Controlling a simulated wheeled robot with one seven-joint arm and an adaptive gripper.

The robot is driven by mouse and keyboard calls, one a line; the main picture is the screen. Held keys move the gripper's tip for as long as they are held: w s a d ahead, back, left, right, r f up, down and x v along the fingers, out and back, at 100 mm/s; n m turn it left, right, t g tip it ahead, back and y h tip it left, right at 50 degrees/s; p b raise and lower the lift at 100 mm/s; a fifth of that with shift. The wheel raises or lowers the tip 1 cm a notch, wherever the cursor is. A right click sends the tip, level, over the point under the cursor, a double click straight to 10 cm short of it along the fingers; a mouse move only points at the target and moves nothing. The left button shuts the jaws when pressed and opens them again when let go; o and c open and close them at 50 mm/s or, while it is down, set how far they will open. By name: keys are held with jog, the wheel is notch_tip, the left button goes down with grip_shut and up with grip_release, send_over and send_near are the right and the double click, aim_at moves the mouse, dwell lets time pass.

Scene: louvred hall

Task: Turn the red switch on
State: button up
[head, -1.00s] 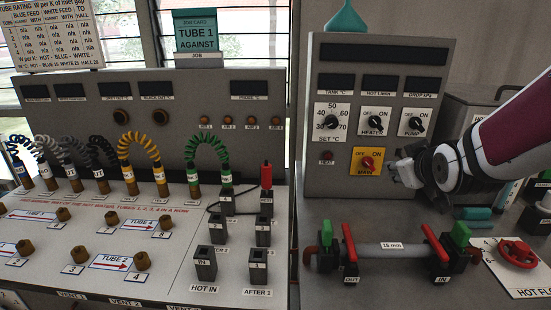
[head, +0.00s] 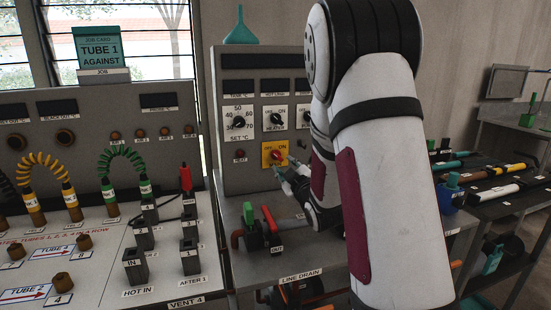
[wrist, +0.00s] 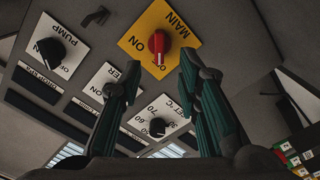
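The red switch (head: 276,156) is a knob on a yellow plate (head: 266,163) low on the grey control panel. In the wrist view, the red switch (wrist: 158,46) sits on the yellow plate (wrist: 133,42) marked MAIN, with ON at the left. The knob's light-tipped end points down, toward small lettering that looks like OFF. My gripper (wrist: 159,68) is open, its two dark teal fingers apart and empty, just short of the switch and either side of it. In the head view my gripper (head: 288,174) is close to the plate's lower right, partly hidden by my arm.
The SET °C (head: 239,121) and HEATER (head: 275,119) dials sit above the yellow plate. Below stands a pipe fitting with a red lever (head: 269,219) and green block (head: 248,214). A teal funnel (head: 240,32) tops the panel. My arm hides the panel's right side.

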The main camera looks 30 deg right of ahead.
aim_at(278, 158)
jog(key=x, duration=0.7)
jog(key=shift+w, duration=0.1)
jog(key=shift+f, duration=0.1)
grip_shut()
jog(key=shift+d, duration=0.1)
